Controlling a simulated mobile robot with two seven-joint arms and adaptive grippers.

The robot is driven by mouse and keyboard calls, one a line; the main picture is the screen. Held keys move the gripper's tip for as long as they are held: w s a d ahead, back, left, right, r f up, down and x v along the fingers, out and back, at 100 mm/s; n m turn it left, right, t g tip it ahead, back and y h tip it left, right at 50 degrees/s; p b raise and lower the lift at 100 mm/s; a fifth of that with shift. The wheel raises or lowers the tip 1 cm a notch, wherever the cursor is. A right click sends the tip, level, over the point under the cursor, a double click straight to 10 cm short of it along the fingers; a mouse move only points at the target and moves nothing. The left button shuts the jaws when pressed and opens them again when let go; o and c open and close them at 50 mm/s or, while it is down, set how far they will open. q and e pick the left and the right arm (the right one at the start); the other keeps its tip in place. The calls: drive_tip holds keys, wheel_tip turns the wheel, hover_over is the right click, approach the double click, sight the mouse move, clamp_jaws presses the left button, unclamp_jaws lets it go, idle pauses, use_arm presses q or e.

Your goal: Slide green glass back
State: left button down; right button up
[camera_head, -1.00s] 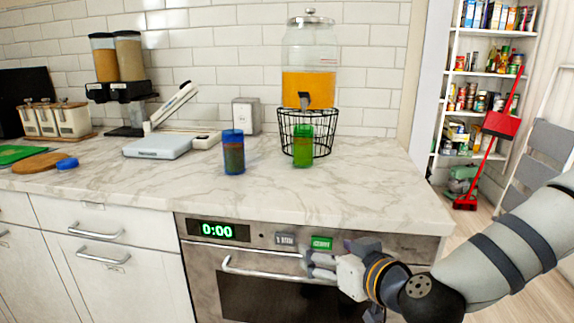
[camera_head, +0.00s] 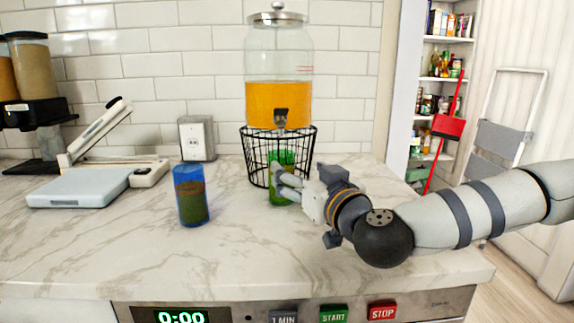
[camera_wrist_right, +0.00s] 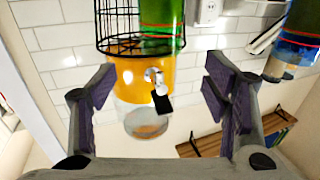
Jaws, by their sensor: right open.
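The green glass (camera_head: 280,160) stands upright on the marble counter, in front of the black wire stand (camera_head: 250,152) of the drink dispenser. It also shows at the top of the upside-down right wrist view (camera_wrist_right: 161,28). My right gripper (camera_head: 284,186) comes in from the right at the glass, and its fingers cover part of the glass's front and right side. In the wrist view the right gripper (camera_wrist_right: 160,80) is open with nothing between its fingers. I cannot tell whether a finger touches the glass. My left gripper is not in view.
A blue glass (camera_head: 191,196) stands to the left of the green one. The dispenser (camera_head: 279,95) with orange liquid sits on the wire stand. The counter front is clear.

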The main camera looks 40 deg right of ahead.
sight(282, 160)
drive_tip(key=x, duration=0.2)
drive_tip(key=b+x, duration=0.1)
drive_tip(key=shift+f, duration=0.25)
drive_tip(key=b+x, duration=0.1)
drive_tip(key=x, duration=0.5)
drive_tip(key=shift+w+r, duration=0.1)
drive_tip(key=shift+w, duration=0.2)
drive_tip(key=shift+w+r, duration=0.15)
drive_tip(key=shift+w, duration=0.3)
drive_tip(key=c, duration=1.6)
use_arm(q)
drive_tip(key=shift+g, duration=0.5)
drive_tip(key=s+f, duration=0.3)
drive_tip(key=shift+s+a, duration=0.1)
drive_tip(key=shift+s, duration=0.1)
